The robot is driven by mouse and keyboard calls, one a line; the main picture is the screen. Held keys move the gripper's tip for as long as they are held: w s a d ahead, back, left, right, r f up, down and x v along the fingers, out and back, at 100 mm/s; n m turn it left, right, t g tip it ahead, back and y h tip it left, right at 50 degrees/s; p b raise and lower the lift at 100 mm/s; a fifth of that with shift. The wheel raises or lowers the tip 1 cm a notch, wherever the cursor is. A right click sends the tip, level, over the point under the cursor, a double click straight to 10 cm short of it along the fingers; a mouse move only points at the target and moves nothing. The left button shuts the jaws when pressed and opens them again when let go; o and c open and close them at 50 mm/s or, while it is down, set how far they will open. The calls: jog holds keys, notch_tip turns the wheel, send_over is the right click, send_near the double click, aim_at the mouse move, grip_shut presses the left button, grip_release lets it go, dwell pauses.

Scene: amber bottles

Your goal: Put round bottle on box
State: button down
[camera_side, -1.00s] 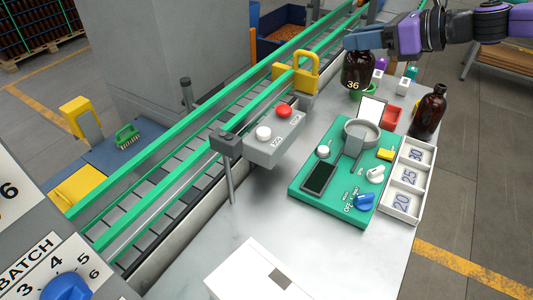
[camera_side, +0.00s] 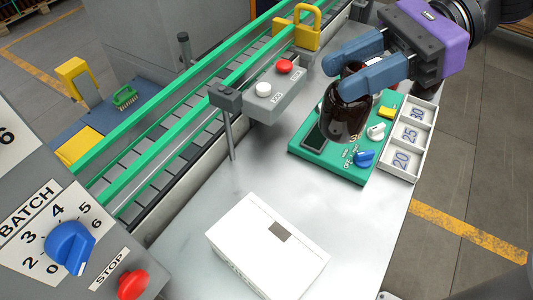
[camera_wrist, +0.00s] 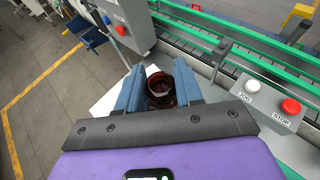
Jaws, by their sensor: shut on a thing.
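A dark amber round bottle (camera_side: 347,108) hangs between the blue fingers of my gripper (camera_side: 352,78) in the side view. My gripper is shut on it and holds it tilted in the air, in front of the green machine in the picture. In the wrist view the bottle (camera_wrist: 160,90) shows between the two fingers (camera_wrist: 160,88). The white box (camera_side: 268,250) lies closed on the metal table at the bottom middle, lower left of the bottle and apart from it. In the wrist view the box (camera_wrist: 108,100) is partly hidden behind the left finger.
A green machine (camera_side: 372,172) with knobs stands beside a white numbered tray (camera_side: 408,145). A green-railed conveyor (camera_side: 165,150) runs along the left, with a button box (camera_side: 275,95) on its near side. A control panel (camera_side: 95,225) fills the lower left. Table around the box is clear.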

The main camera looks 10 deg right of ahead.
jog(key=s+r+n+g+h, duration=0.15)
jog(key=s+n+g, duration=0.5)
jog(key=s, duration=0.75)
jog(key=shift+m, duration=0.25)
jog(key=shift+w+a+f, duration=0.8)
jog(key=shift+a+f, duration=1.3)
jog(key=shift+f, duration=0.1)
jog(key=shift+w+a+f, duration=0.85)
jog(key=shift+a+f, duration=1.2)
jog(key=shift+f, duration=0.1)
jog(key=shift+w+a+f, duration=0.8)
jog(key=shift+a+f, duration=1.3)
jog(key=shift+f, duration=0.1)
jog(key=shift+f, duration=0.1)
jog(key=c, duration=0.7)
grip_release()
jog(key=shift+c, duration=0.2)
